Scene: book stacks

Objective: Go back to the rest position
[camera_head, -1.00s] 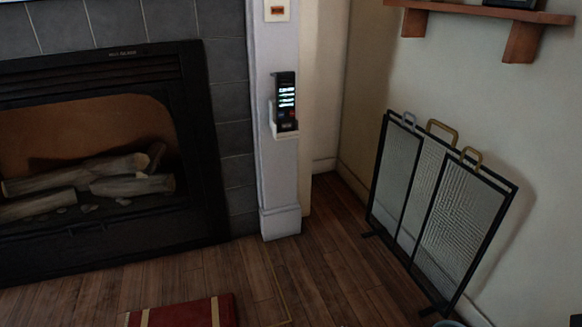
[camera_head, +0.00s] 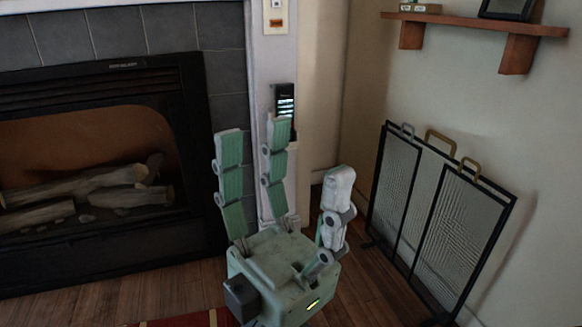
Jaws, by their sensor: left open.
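My left gripper (camera_head: 296,148) stands upright in the middle of the head view, with its pale green body below and its fingers pointing up. Two segmented green fingers are on the left and one grey-white finger is on the right. The fingers are spread open with nothing between them. It hides the lower part of the white pillar and part of the black handset (camera_head: 285,97) on it. My right gripper is not in view.
A black fireplace (camera_head: 95,65) with logs is at the left. A folding screen (camera_head: 435,215) leans near the right wall, below a wooden shelf (camera_head: 480,20). A red item with gold bands (camera_head: 180,321) shows at the bottom edge. Wooden floor lies between.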

